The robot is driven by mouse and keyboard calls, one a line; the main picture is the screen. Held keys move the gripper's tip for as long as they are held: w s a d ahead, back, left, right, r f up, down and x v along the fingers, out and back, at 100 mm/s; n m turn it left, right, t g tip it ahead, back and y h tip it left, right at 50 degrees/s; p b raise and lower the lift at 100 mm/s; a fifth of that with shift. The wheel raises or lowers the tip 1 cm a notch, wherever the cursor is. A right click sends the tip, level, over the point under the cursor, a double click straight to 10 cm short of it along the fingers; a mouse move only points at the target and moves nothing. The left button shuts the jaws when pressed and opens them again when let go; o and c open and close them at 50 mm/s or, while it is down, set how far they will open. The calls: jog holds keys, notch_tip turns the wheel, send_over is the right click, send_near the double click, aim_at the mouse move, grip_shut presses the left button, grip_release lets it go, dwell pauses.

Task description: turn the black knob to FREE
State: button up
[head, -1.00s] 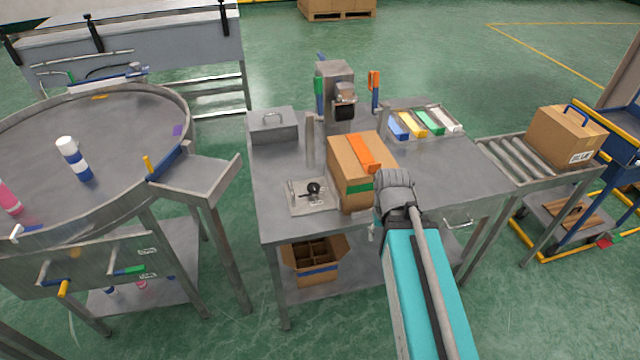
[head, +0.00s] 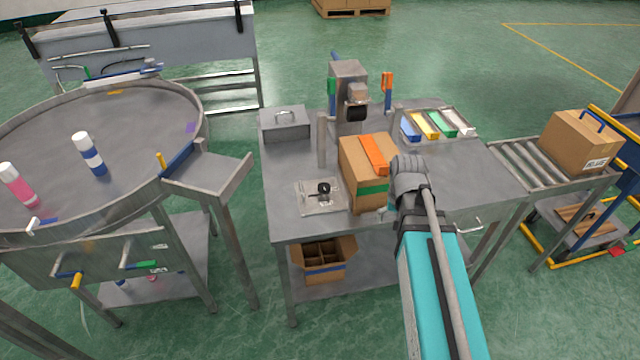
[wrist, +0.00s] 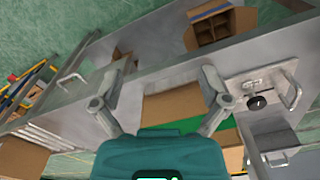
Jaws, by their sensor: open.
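The black knob (head: 323,188) sits on a pale metal plate (head: 308,203) at the front left of the steel table. It also shows in the wrist view (wrist: 257,102), on its plate at the right beside a metal handle. The knob's pointer and any FREE lettering are too small to read. My gripper (wrist: 160,88) is open and empty, its two fingers spread wide in the wrist view. It is above the table, to the right of the knob and apart from it. In the head view my wrist mostly hides the fingers.
A cardboard box (head: 366,177) with orange and green tape stands between the knob and my arm. A steel post (head: 321,140) rises behind the knob plate, and a crimping machine (head: 349,90) stands farther back. A round table (head: 100,135) with bottles is at left.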

jog(key=w+a+r+m+p, duration=0.35)
jog(key=w+a, duration=0.75)
jog(key=w, duration=0.4)
jog(key=r+m, duration=0.1)
jog(key=m, duration=0.2)
send_over(324, 187)
jog(key=shift+r+n+p, duration=0.2)
jog(key=shift+n+p, duration=0.05)
jog(key=shift+p, duration=0.15)
jog(key=shift+f, duration=0.1)
notch_tip(324, 187, down, 14)
jog(key=b, duration=1.3)
jog(key=shift+r+b, duration=0.2)
jog(key=shift+b, duration=0.2)
